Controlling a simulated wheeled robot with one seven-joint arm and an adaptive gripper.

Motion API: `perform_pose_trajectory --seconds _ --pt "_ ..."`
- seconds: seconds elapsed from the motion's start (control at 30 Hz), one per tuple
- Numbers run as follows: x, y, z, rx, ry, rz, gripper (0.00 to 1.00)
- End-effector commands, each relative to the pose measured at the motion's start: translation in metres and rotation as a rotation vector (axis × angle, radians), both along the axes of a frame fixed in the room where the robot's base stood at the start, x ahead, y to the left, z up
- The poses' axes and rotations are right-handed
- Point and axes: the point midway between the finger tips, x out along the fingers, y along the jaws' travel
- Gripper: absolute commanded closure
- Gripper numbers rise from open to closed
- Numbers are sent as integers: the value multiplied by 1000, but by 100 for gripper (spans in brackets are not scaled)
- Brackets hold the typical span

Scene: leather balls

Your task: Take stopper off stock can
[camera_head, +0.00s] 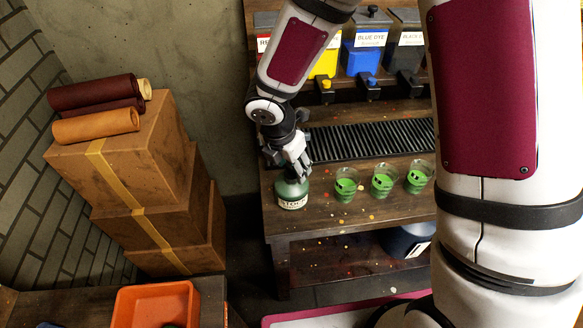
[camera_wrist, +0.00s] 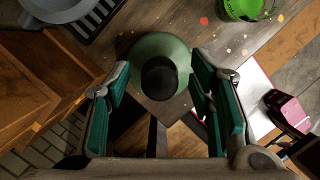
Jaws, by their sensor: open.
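The stock can (camera_head: 292,196) is a green, round-shouldered can with a white label. It stands upright at the left front of the wooden bench. In the wrist view the can (camera_wrist: 147,46) is seen from above, with its dark round stopper (camera_wrist: 159,78) in the middle. My gripper (camera_head: 298,164) is right over the can and hides its top in the head view. In the wrist view my gripper (camera_wrist: 158,80) is open, with one green-padded finger on each side of the stopper. I see a gap on both sides; whether the fingertips are level with the stopper is unclear.
Several glasses of green liquid (camera_head: 346,186) stand right of the can. A black ribbed grate (camera_head: 368,141) lies behind them, below the yellow, blue (camera_head: 364,52) and black dye containers. Stacked boxes (camera_head: 150,205) stand left, across a gap from the bench (camera_head: 325,222).

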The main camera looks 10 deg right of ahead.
Motion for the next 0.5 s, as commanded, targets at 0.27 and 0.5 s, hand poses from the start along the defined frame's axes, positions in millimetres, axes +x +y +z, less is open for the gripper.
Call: perform_pose_trajectory --seconds 0.27,0.5 --pt "0 0 0 1 -1 -1 72" --pt "0 0 0 0 -2 -1 89"
